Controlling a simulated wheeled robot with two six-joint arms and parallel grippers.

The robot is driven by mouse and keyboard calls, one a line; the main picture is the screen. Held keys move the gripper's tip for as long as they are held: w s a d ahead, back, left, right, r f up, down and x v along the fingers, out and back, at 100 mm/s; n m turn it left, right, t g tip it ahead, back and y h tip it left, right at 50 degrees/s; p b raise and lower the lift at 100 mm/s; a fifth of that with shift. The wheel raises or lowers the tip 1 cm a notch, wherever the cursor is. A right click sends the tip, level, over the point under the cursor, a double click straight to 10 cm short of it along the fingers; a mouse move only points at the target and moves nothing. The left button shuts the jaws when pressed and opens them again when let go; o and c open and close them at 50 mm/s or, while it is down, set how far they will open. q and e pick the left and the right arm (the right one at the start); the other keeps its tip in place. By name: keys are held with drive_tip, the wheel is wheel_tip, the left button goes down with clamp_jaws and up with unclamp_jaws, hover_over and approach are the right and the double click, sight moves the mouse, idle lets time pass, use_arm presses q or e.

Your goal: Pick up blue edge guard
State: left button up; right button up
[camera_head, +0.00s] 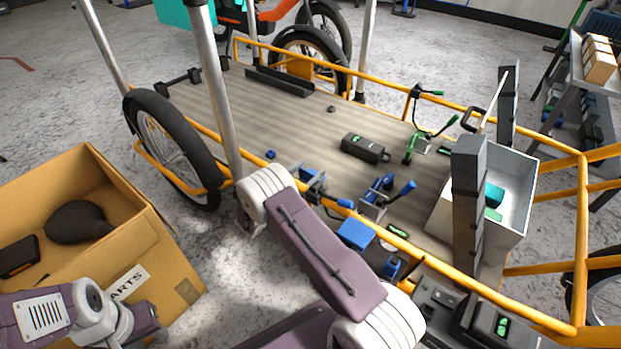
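Several blue pieces lie on the cargo bike's wooden deck (290,117), and I cannot tell for sure which is the edge guard. A blue block (357,233) sits near the deck's front edge, just right of my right arm. A small blue piece (271,154) lies further left and back, apart from other things. A blue clamp-like tool (380,190) stands near the middle. My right arm crosses the front of the deck, and its gripper fingers are not visible. My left arm is at lower left, in front of the cardboard box; its fingers cannot be made out.
A cardboard box (172,252) with dark items stands at left. A white bin (518,205) and a tall dark post-like piece (468,205) stand at the deck's right. A black case (365,148) and a green clamp (411,150) lie mid-deck. Orange rails and upright poles border the deck.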

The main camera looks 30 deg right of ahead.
drive_tip(key=c, duration=0.5)
drive_tip(key=shift+c, duration=0.2)
drive_tip(key=shift+r, duration=0.25)
drive_tip(key=r+p, duration=0.2)
drive_tip(key=p, duration=0.1)
drive_tip(key=r+p, duration=0.1)
drive_tip(key=p, duration=0.1)
drive_tip(key=shift+s+a+r, duration=0.1)
drive_tip(key=shift+a+r, duration=0.25)
drive_tip(key=shift+r, duration=0.05)
drive_tip(key=p+v, duration=0.7)
drive_tip(key=v, duration=1)
drive_tip(key=shift+s+f, duration=0.2)
drive_tip(key=shift+f, duration=0.25)
drive_tip(key=shift+a, duration=0.15)
